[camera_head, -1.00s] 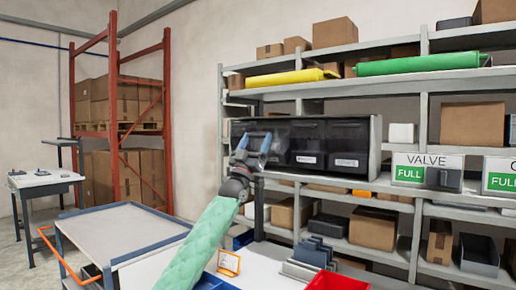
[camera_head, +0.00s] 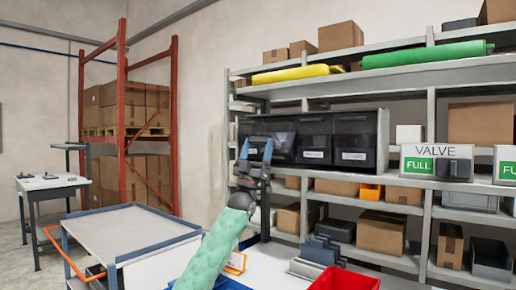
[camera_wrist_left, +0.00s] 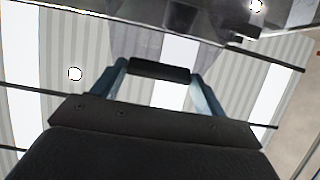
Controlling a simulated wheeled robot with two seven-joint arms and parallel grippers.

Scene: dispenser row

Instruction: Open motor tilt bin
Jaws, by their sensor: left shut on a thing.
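A row of black tilt bins (camera_head: 320,134) sits on the grey shelf. Its front labels are too small to read for certain. My left gripper (camera_head: 256,149) is at the front of the leftmost bin, its two blue fingers pointing up. In the left wrist view a short dark bar (camera_wrist_left: 160,69) spans between the fingertips, and my left gripper (camera_wrist_left: 158,76) is shut on it. It looks like a bin handle, but its link to the bin is hidden. A dark glossy bin surface (camera_wrist_left: 190,15) shows above it. My right gripper is not in view.
A red bin (camera_head: 343,281) stands on the table at the front. A grey cart (camera_head: 130,234) is at left. A yellow roll (camera_head: 292,74) and a green roll (camera_head: 420,54) lie above the bins. A VALVE sign (camera_head: 436,160) is to the right.

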